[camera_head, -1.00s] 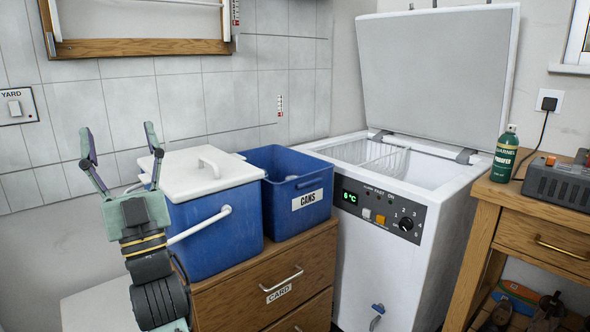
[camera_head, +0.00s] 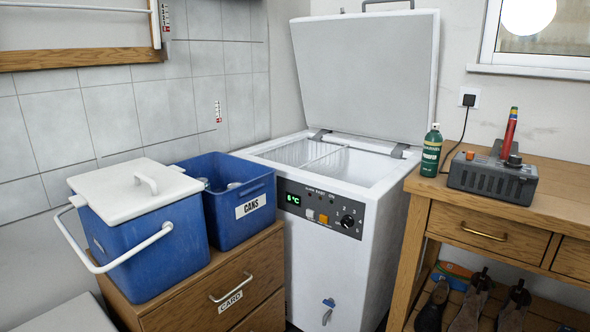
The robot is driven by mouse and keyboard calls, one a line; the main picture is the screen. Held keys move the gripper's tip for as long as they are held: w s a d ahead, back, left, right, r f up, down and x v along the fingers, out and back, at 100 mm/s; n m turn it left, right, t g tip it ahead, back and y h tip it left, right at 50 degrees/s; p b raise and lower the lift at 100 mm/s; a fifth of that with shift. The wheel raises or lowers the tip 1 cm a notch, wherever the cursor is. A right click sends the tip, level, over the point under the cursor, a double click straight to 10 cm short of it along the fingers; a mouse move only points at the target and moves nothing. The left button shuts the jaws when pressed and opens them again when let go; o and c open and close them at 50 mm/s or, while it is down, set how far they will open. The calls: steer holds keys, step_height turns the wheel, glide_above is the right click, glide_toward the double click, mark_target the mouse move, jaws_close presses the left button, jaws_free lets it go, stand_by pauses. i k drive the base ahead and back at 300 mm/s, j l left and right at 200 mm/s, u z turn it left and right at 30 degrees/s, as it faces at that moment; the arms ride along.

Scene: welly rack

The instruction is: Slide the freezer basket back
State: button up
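The white wire freezer basket (camera_head: 327,160) sits inside the open chest freezer (camera_head: 342,255), near its upper rim. Its rear and left parts show, and the freezer's front wall hides its lower part. The freezer lid (camera_head: 365,70) stands raised against the wall. My gripper is not in view now, so its distance from the basket does not show.
A blue cool box (camera_head: 150,245) with a white lid and a blue CANS bin (camera_head: 238,200) stand on a wooden drawer unit (camera_head: 240,285) left of the freezer. A wooden bench (camera_head: 475,200) with a green bottle (camera_head: 431,150) and a grey charger (camera_head: 492,178) is at right.

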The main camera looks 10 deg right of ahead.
mark_target(303, 164)
steer(key=i+l+z, duration=0.1)
steer(key=i+z, duration=0.35)
steer(key=i, duration=0.4)
steer(key=i+j+z, duration=0.25)
steer(key=i+z, duration=0.2)
steer(key=i, duration=0.4)
steer(key=i+j, duration=0.3)
steer(key=i, duration=0.15)
